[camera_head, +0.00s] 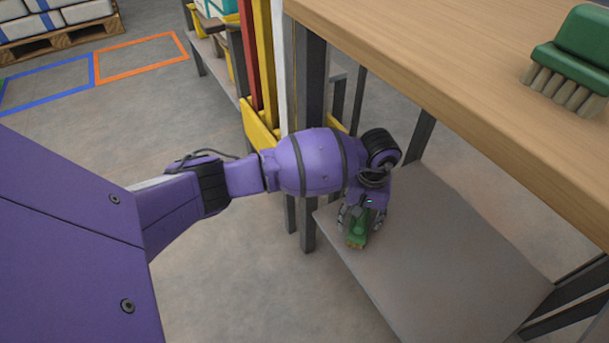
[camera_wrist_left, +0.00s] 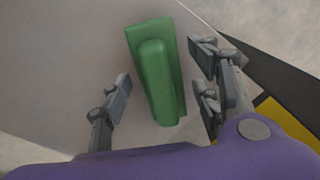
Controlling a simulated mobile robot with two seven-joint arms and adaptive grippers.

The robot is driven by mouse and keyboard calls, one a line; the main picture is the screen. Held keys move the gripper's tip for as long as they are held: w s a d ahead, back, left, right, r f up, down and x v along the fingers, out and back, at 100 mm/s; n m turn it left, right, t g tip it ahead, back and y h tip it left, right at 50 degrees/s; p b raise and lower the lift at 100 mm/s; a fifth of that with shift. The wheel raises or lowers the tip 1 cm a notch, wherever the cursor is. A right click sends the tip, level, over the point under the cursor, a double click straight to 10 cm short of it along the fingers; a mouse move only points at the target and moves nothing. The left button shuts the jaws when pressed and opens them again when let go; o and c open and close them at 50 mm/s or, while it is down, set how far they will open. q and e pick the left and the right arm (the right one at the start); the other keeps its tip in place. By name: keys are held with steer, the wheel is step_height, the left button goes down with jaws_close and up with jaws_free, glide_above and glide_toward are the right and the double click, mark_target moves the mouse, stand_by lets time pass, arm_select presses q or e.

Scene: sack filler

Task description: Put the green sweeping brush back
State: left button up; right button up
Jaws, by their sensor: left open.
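A green brush (camera_head: 357,236) rests on the grey lower shelf (camera_head: 440,260) under the wooden worktop. It also shows in the left wrist view (camera_wrist_left: 160,75), green side up with a raised grip, its bristles mostly hidden. My left gripper (camera_head: 360,222) points down over this brush. The gripper is open, with its fingers on either side of the brush and visible gaps between. A second, larger-looking green brush (camera_head: 572,60) with pale bristles rests on the worktop at the upper right. My right gripper is not in view.
The wooden worktop (camera_head: 450,60) overhangs the shelf to the right of my left arm. Dark table legs (camera_head: 308,140) and yellow, red and white upright parts (camera_head: 262,60) stand close behind my left forearm. The shelf is bare in front of the gripper.

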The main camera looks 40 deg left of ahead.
arm_select(q)
steer(key=r+p, duration=0.5)
steer(key=r, duration=0.6)
steer(key=shift+w, duration=0.2)
steer(key=shift+r+p, duration=0.4)
steer(key=shift+r, duration=0.05)
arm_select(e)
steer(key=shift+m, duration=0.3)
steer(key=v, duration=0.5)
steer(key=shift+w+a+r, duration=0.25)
arm_select(q)
steer(key=shift+d, duration=0.1)
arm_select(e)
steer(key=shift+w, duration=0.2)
